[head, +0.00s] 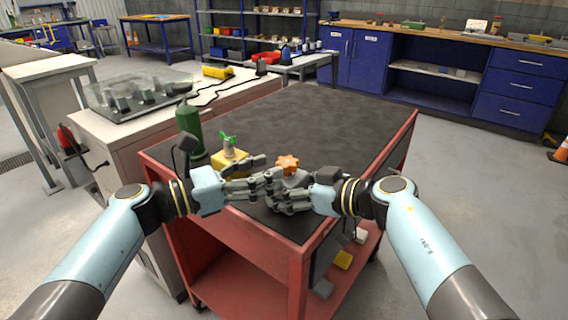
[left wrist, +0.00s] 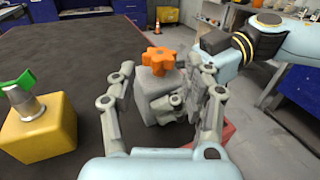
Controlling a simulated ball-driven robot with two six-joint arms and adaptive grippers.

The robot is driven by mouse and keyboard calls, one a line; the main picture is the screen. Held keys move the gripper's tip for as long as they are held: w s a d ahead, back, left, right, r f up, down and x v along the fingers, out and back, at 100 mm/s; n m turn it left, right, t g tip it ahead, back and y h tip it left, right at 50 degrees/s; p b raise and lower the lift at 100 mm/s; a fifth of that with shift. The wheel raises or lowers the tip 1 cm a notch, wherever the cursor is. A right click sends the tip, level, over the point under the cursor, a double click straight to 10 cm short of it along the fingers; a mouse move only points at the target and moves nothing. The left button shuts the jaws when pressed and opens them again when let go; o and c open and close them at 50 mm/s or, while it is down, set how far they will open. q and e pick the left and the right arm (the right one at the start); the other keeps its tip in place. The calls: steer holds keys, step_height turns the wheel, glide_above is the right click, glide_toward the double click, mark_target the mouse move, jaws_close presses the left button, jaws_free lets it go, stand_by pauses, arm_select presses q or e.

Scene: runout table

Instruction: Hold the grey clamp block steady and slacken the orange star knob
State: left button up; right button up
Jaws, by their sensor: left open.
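The orange star knob (head: 288,164) sits on top of the grey clamp block (head: 298,179), near the front edge of the table. In the left wrist view the knob (left wrist: 160,60) and the block (left wrist: 150,96) show beyond my left gripper (left wrist: 168,72). My left gripper is open, with a finger on either side of the block in that view; I cannot tell whether they touch it. In the head view my left gripper (head: 262,183) overlaps my right gripper (head: 284,197), in front of the block. The right gripper's fingers are mixed with the left's, so its opening is unclear.
A yellow block (left wrist: 40,136) with a green wing knob (left wrist: 20,82) stands left of the grey block. A green bottle (head: 190,128) stands at the table's left edge. The dark tabletop (head: 330,115) behind is clear. A side bench (head: 115,130) carries a clear-covered tray.

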mark_target(286, 161)
arm_select(q)
steer(key=x, duration=0.5)
steer(key=shift+d, duration=0.1)
steer(key=c, duration=0.9)
steer(key=shift+n+t+y, duration=0.7)
steer(key=shift+n+t, duration=0.1)
steer(key=shift+t, duration=0.2)
steer(key=o, duration=0.9)
